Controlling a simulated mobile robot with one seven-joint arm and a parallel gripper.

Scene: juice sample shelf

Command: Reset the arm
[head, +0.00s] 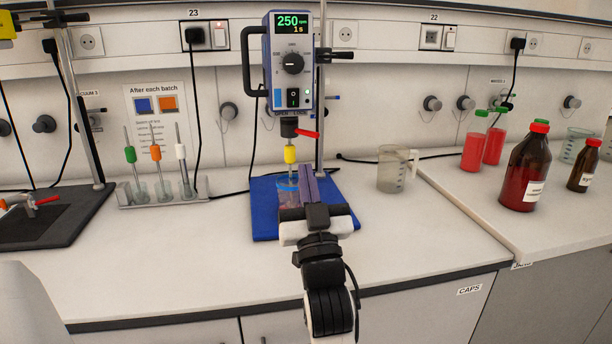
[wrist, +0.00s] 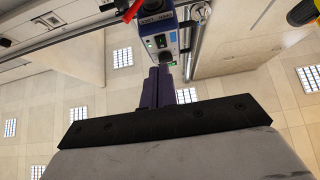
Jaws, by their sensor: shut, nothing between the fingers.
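My gripper (head: 309,182) is shut and empty. It is at the end of my arm, which reaches forward over the bench. Its dark purple fingers point up and away in the head view, in front of the blue mat (head: 264,226) under the stirrer. The closed fingers also show in the wrist view (wrist: 158,80), pointing toward the stirrer head. The overhead stirrer (head: 292,63) stands beyond the gripper with 250 on its display. Its yellow-collared shaft (head: 290,154) hangs beside the fingers. A clear vessel with reddish contents (head: 288,196) stands below it, partly hidden by my gripper.
A rack (head: 163,200) with green, orange and white stirring rods stands to the left. A clear jug (head: 391,172) stands to the right, and red and brown bottles (head: 526,170) stand on the right bench. The front bench top is clear.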

